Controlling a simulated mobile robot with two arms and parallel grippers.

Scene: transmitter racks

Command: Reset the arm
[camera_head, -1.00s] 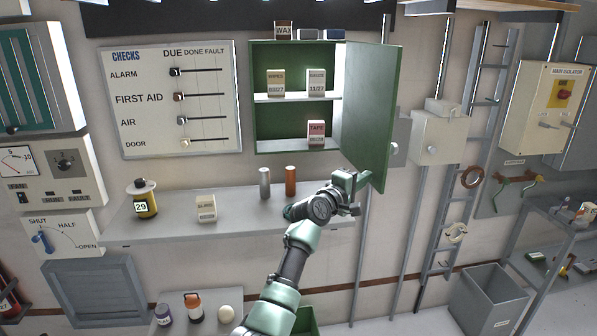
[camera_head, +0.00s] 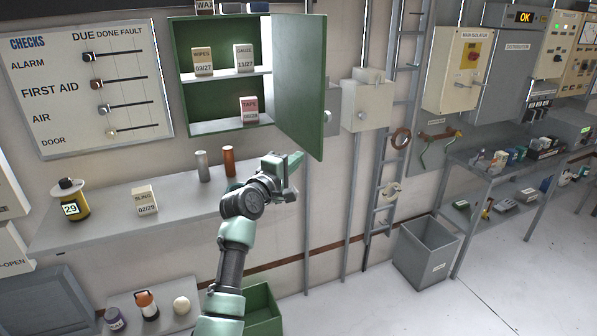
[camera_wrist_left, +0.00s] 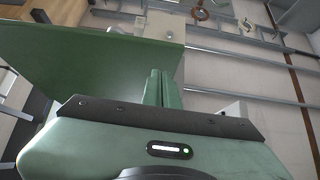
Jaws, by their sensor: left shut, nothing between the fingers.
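My left gripper (camera_head: 292,163) is shut and empty. It is in front of the wall, just below the open door (camera_head: 296,85) of the green cabinet (camera_head: 180,65). In the left wrist view its shut fingers (camera_wrist_left: 162,88) show in front of the green door panel (camera_wrist_left: 80,65); I cannot tell whether they touch it. My left arm reaches up from the bottom of the head view, in front of the right end of the grey shelf (camera_head: 110,213). My right gripper is not in view.
The cabinet holds boxes marked wipes (camera_head: 203,61), gauze (camera_head: 244,58) and tape (camera_head: 249,110). On the shelf are a sling box (camera_head: 145,200), a yellow canister (camera_head: 70,198), a silver cylinder (camera_head: 202,166) and a copper one (camera_head: 229,161). A grey bin (camera_head: 425,252) stands on the floor at right.

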